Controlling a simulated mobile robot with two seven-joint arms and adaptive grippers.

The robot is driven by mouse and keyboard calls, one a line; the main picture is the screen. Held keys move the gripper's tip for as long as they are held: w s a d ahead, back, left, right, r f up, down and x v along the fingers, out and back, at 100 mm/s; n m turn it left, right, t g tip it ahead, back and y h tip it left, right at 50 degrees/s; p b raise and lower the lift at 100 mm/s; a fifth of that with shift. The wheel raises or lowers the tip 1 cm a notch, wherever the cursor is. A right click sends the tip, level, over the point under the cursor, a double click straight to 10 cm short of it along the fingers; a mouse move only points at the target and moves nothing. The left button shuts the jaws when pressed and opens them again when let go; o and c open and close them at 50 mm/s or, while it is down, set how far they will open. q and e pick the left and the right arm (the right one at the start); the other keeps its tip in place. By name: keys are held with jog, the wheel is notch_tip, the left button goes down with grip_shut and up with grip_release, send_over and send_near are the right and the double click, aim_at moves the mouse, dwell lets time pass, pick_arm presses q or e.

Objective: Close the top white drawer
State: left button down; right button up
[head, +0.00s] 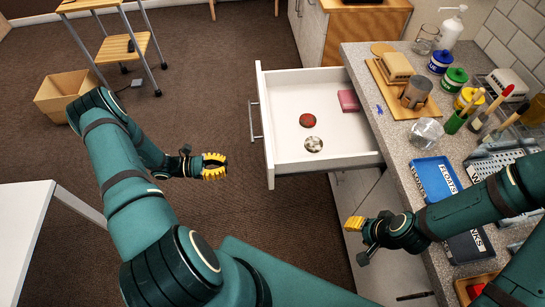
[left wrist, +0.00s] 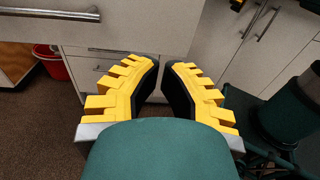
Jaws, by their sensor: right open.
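The top white drawer (head: 290,82) is pulled well out from under the grey counter, its front panel and metal handle (head: 254,120) facing left. Inside lie a red round item (head: 307,120), a pale patterned round item (head: 313,144) and a pink block (head: 348,101). In the left wrist view, the drawer front (left wrist: 180,22) and its handle (left wrist: 50,13) cross the top. My left gripper (head: 214,166) is empty, left of the drawer front and apart from it; its fingers show a small gap in the left wrist view (left wrist: 162,75). My right gripper (head: 354,223) is open and empty, near the counter's front edge.
The counter (head: 395,150) holds a wooden board (head: 408,107), jars, a blue tray (head: 434,180) and brushes. A white table (head: 25,225) stands at left, beyond my left arm. A wooden bin (head: 62,92) is on the floor.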

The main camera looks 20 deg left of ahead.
pick_arm(q)
jog(key=w+d+t+p, duration=0.1)
jog(key=w+d, duration=0.6)
jog(key=d, duration=0.3)
jog(key=shift+w+d+r+n, duration=0.15)
jog(key=shift+r+n, duration=0.15)
jog(key=shift+d, duration=0.1)
jog(key=b, duration=0.7)
send_near(375, 148)
jog(key=d+r, duration=0.1)
jog(key=d, duration=0.1)
jog(key=w+d+r, duration=0.1)
jog(key=d, duration=0.1)
jog(key=d+r, duration=0.1)
jog(key=d, duration=0.2)
jog(key=shift+w, duration=0.25)
jog(key=shift+w+d, duration=0.3)
jog(key=shift+d, duration=0.2)
jog(key=shift+r, duration=0.15)
jog(key=shift+d, duration=0.1)
